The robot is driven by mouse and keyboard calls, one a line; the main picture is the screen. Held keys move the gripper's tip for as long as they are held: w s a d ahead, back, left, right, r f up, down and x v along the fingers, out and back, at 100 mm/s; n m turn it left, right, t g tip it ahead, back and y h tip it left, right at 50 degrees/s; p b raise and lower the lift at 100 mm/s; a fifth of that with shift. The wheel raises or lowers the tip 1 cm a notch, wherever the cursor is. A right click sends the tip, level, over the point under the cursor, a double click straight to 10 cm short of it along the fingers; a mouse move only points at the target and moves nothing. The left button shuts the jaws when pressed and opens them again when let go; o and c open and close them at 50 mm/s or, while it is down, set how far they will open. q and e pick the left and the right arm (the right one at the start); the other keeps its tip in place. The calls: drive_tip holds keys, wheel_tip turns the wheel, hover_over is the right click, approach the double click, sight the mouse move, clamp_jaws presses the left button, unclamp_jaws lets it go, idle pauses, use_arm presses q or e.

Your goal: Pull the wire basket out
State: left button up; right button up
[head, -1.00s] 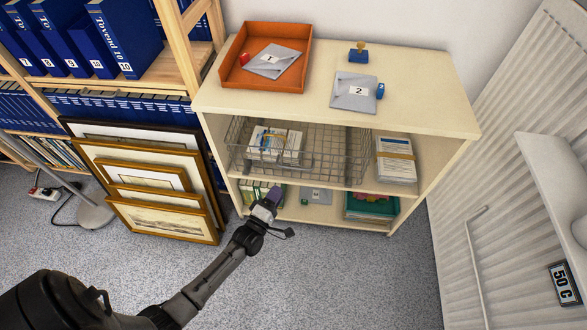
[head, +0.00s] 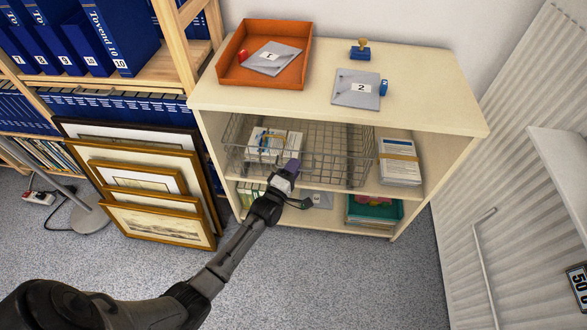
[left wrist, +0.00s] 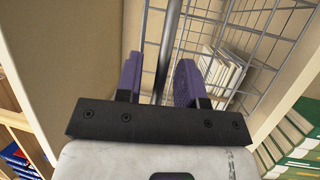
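The wire basket (head: 345,158) sits on the middle shelf of the cream shelf unit, with papers (head: 272,147) in its left part. My left gripper (head: 291,166) is at the basket's front side. In the left wrist view my gripper (left wrist: 158,72) has its two purple fingers apart. A dark rod of the basket (left wrist: 168,50) shows in the gap between them; I cannot tell whether a finger touches it. The basket's wire grid lies just beyond. My right gripper is not in view.
A banded paper stack (head: 400,162) stands right of the basket on the shelf. An orange tray (head: 231,55) is on top of the unit. Framed prints (head: 135,180) lean at the left, a radiator (head: 490,170) stands at the right. The floor in front is clear.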

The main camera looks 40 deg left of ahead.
use_arm(q)
drive_tip(key=shift+c, duration=0.3)
clamp_jaws()
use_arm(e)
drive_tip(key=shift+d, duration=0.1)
